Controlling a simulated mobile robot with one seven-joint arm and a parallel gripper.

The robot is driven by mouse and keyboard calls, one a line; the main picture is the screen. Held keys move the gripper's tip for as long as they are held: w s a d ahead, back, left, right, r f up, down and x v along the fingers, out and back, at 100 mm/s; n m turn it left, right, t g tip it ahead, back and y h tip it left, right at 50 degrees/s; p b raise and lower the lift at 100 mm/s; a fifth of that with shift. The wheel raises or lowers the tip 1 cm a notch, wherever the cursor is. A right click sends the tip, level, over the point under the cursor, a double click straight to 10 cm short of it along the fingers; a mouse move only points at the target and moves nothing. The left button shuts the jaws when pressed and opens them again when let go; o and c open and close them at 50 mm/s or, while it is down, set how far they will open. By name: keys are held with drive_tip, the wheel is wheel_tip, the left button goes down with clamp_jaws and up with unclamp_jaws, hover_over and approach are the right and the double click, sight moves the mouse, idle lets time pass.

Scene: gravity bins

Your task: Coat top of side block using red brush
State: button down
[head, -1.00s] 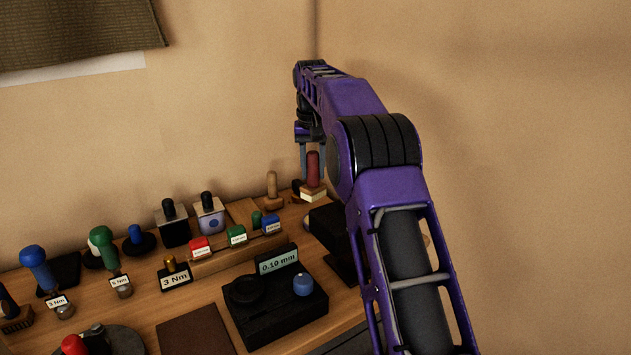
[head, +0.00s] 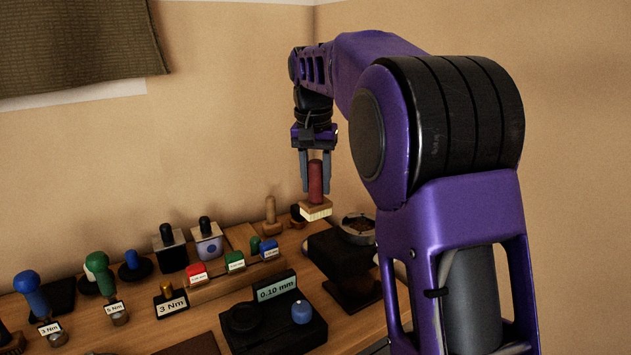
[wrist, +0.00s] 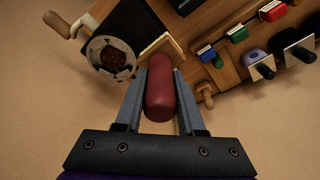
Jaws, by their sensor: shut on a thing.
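My gripper (head: 316,185) is shut on the red handle of the brush (head: 316,180). The brush has a wooden head with pale bristles pointing down, and it hangs upright at the far right end of the bench. In the wrist view the red handle (wrist: 160,88) sits between both fingers (wrist: 153,92), with the pale bristle edge beyond it. A dark block (head: 345,258) stands on the bench below and right of the brush; I cannot tell whether it is the side block.
A wooden-handled tool (head: 270,212) stands left of the brush. Small red (head: 196,270), green (head: 235,260) and blue (head: 268,250) labelled blocks sit on a wooden strip. A black gauge base with a 0.10 mm sign (head: 275,318) is in front. The wall is close behind.

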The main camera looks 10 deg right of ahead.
sight(316, 206)
drive_tip(key=shift+f, duration=0.1)
drive_tip(key=shift+f+b, duration=1.35)
drive_tip(key=shift+f, duration=0.85)
drive_tip(key=shift+f, duration=0.7)
drive_tip(key=shift+s+d+r+b, duration=0.1)
drive_tip(key=shift+s+d+b, duration=0.2)
drive_tip(key=shift+s, duration=0.25)
drive_tip(key=shift+s+d+b, duration=0.15)
drive_tip(key=shift+s+b, duration=0.2)
drive_tip(key=shift+s, duration=0.25)
drive_tip(key=shift+s+d+r+b, duration=0.1)
drive_tip(key=shift+s+d+b, duration=0.2)
drive_tip(key=shift+s, duration=0.25)
drive_tip(key=shift+f, duration=0.1)
drive_tip(key=shift+s+d+b, duration=0.35)
drive_tip(key=shift+s+b, duration=0.05)
drive_tip(key=shift+s, duration=0.45)
drive_tip(key=shift+s+d+b, duration=0.3)
drive_tip(key=shift+s+b, duration=0.1)
drive_tip(key=shift+s, duration=0.45)
drive_tip(key=shift+w, duration=0.1)
